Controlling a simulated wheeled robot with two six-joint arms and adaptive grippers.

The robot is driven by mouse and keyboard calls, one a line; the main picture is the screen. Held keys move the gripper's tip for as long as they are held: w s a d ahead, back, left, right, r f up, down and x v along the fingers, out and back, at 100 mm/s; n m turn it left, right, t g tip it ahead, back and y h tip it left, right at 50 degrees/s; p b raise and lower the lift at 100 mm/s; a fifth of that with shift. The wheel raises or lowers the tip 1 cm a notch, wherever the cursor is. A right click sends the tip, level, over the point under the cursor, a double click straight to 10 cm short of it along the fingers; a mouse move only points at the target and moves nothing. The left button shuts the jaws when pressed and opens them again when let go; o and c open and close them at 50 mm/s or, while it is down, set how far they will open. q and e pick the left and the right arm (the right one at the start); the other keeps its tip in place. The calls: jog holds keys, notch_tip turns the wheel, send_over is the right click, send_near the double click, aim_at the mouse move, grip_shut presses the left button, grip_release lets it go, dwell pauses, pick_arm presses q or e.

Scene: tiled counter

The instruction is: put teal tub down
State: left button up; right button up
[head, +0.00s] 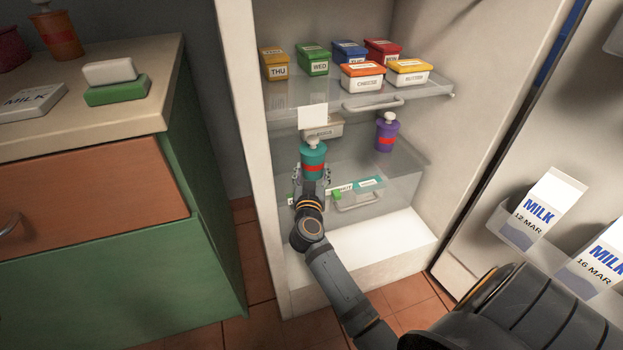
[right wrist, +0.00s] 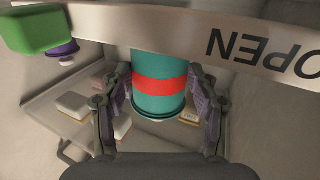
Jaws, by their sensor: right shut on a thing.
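The teal tub (head: 313,160) has a red band and a pale knobbed lid, and is upright inside the open fridge. My right gripper (head: 312,178) is shut on it. In the right wrist view the teal tub (right wrist: 160,95) sits between the two fingers of my right gripper (right wrist: 158,100). In that view a pale strip marked OPEN crosses in front of the tub's far end. I cannot tell whether the tub touches the shelf. My left gripper is not in view.
A purple tub (head: 386,132) stands to the right on the middle shelf. Several coloured boxes, including a green one (head: 313,60), fill the upper shelf (head: 350,98). A white card (head: 312,116) hangs above the teal tub. Milk cartons (head: 546,208) stand in the door.

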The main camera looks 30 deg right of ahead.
jog(key=shift+w+f, duration=0.1)
jog(key=shift+f, duration=0.05)
jog(key=o, duration=1)
jog(key=shift+c, duration=0.2)
jog(key=o, duration=0.4)
